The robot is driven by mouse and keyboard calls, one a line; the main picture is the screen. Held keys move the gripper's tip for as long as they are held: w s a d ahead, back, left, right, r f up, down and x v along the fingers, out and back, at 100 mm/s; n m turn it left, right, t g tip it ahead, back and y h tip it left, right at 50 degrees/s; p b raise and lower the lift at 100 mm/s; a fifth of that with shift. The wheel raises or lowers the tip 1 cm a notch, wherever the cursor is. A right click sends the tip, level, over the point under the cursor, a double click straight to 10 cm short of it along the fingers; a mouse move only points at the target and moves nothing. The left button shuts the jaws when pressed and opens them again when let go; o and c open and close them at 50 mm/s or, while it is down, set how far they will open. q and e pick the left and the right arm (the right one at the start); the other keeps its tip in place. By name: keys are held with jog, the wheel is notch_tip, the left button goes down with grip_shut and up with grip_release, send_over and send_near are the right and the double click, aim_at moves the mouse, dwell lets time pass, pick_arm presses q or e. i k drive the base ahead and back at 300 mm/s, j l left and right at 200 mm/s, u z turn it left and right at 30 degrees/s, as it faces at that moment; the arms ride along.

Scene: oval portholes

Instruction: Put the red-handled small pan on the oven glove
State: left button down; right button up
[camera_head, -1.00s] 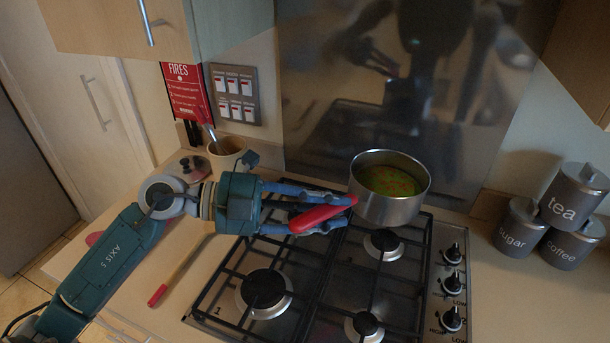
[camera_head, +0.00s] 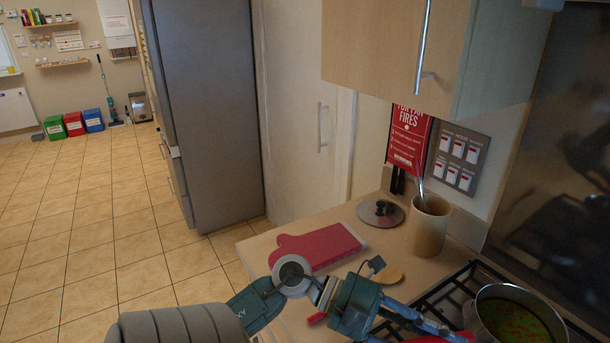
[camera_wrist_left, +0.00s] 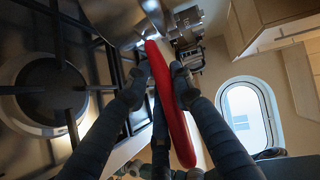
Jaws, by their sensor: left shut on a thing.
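The small pan (camera_head: 484,318) is metal and holds green food with red bits. It shows at the bottom right of the head view, over the hob. My left gripper (camera_head: 446,333) is shut on its red handle (camera_head: 434,340). The handle (camera_wrist_left: 172,100) runs between both fingers (camera_wrist_left: 158,88) in the left wrist view. I cannot tell whether the pan touches the hob. The oven glove (camera_head: 318,246) is red and lies flat and bare on the counter, left of the pan and beyond my left arm. My right gripper is not in view.
A pot lid (camera_head: 381,212) and a utensil jar (camera_head: 428,226) stand behind the glove. A wooden spoon (camera_head: 388,275) lies between the glove and the hob (camera_head: 462,290). A wall cupboard (camera_head: 400,60) hangs above. The counter's left edge borders open tiled floor.

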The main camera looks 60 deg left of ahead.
aim_at(304, 255)
jog(key=k+j+u, duration=0.1)
jog(key=j, duration=0.25)
jog(key=k+j+u, duration=0.25)
jog(key=j, duration=0.4)
jog(key=u, duration=0.85)
jog(key=k+j, duration=0.05)
